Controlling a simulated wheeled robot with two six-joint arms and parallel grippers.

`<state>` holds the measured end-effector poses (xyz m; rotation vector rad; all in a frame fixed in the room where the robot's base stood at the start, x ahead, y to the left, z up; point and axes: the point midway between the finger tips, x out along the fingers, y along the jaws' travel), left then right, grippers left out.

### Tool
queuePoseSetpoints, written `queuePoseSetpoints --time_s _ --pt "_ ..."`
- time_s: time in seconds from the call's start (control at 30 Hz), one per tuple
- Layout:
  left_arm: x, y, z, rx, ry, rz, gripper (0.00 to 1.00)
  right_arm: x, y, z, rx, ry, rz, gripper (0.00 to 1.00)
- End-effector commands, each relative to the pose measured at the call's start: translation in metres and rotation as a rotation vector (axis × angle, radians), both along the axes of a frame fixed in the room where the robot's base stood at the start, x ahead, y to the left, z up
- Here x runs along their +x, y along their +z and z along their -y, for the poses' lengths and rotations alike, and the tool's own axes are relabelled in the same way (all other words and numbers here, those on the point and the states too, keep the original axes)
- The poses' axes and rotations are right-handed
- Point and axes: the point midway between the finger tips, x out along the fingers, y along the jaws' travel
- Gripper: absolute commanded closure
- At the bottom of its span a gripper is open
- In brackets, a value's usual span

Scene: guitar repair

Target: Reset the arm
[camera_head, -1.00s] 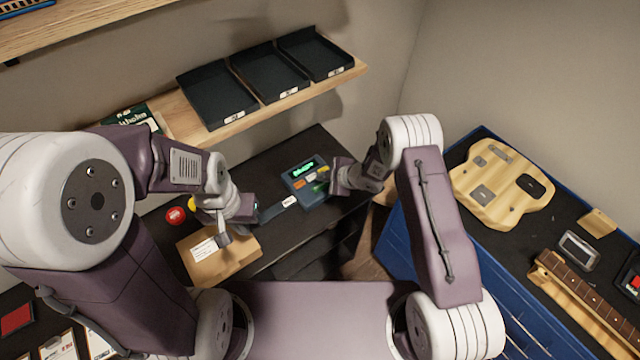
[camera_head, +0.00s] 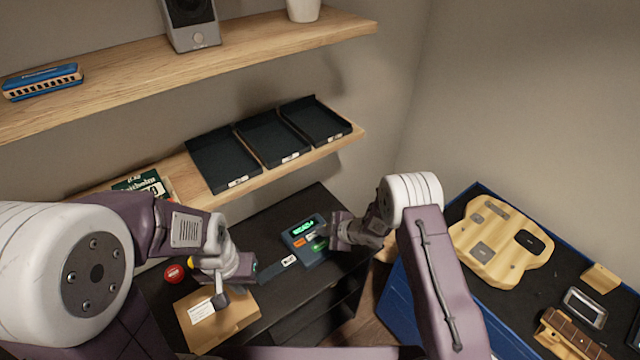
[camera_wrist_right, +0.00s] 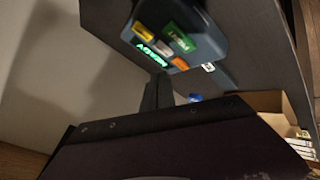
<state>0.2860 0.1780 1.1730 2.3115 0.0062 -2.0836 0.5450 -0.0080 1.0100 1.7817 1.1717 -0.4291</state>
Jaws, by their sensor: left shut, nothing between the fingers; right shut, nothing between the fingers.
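My left gripper (camera_head: 273,271) is low over the dark bench (camera_head: 262,228), its dark fingers shut and empty, beside a brown envelope-like packet (camera_head: 232,324) with a white label. My right gripper (camera_head: 319,242) is shut and empty at the right side of a blue-grey device (camera_head: 297,236) with a lit green display and coloured blocks. In the right wrist view, the dark fingers (camera_wrist_right: 158,92) point toward the device (camera_wrist_right: 200,40). I cannot tell whether they touch it.
A shelf with several black trays (camera_head: 222,158) hangs behind the bench. A higher shelf holds a speaker (camera_head: 190,22) and a harmonica (camera_head: 42,82). A red button (camera_head: 174,273) is near my left wrist. A blue cabinet (camera_head: 392,300) at right carries a wooden guitar body (camera_head: 490,255).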

Motion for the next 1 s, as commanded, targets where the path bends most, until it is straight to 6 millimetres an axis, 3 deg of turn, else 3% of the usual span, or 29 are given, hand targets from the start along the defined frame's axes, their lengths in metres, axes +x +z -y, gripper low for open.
queuePoseSetpoints --time_s 0.13,0.2,0.27,0.33,0.4,0.47,0.57,0.63,0.7,0.8,0.9,1.0 --pt "0.000 -0.004 0.000 0.000 0.000 0.000 1.00 0.000 -0.004 0.001 0.000 -0.002 0.000 1.00" --pt "0.000 -0.016 0.000 0.000 0.000 0.000 1.00 0.012 0.001 0.003 0.005 -0.010 0.035 1.00" --pt "0.000 -0.028 0.000 0.000 0.000 0.000 1.00 0.031 0.023 0.006 0.012 -0.019 0.096 1.00" --pt "0.000 -0.050 0.000 0.000 0.000 0.000 1.00 0.049 0.061 0.013 0.028 -0.048 0.183 1.00" --pt "0.000 -0.070 0.000 0.000 0.000 0.000 1.00 0.055 0.096 0.033 0.032 -0.137 0.226 1.00" --pt "0.000 -0.085 0.000 0.000 0.000 0.000 1.00 0.050 0.116 0.059 0.031 -0.257 0.221 1.00" --pt "0.000 -0.109 0.000 0.000 0.000 0.000 1.00 0.015 0.128 0.111 0.045 -0.532 0.122 1.00" --pt "0.000 -0.124 0.000 0.000 0.000 0.000 1.00 -0.033 0.118 0.146 0.073 -0.765 -0.017 1.00" --pt "0.000 -0.129 0.000 0.000 0.000 0.000 1.00 -0.087 0.101 0.167 0.102 -0.972 -0.184 1.00" --pt "0.000 -0.127 0.000 0.000 0.000 0.000 1.00 -0.158 0.074 0.177 0.119 -1.199 -0.423 1.00" --pt "0.000 -0.124 0.000 0.000 0.000 0.000 1.00 -0.214 0.051 0.176 0.101 -1.355 -0.631 1.00" --pt "0.000 -0.124 0.000 0.000 0.000 0.000 1.00 -0.248 0.041 0.171 0.086 -1.460 -0.767 1.00"
